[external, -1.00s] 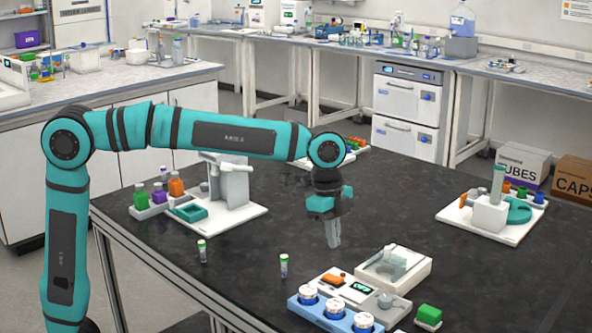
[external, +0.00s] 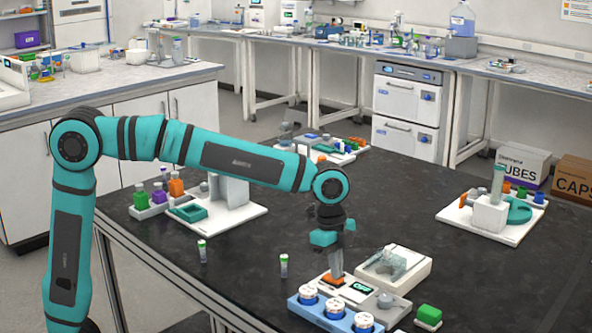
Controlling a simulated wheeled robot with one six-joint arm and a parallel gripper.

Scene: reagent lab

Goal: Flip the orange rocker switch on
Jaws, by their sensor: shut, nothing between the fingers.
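The orange rocker switch (external: 331,281) sits on a white device panel near the front of the black table, left of a small lit green display (external: 359,287). My gripper (external: 337,270) is shut and empty, pointing straight down. Its fingertips are right at the switch and hide part of it. I cannot tell whether they touch it or hover just above it. Which way the rocker is tilted is too small to tell.
A blue rack with white-capped jars (external: 334,310) stands in front of the panel. A clear-lidded white box (external: 394,268) is behind it to the right, and a green block (external: 429,315) at the right. Two small vials (external: 284,265) stand to the left.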

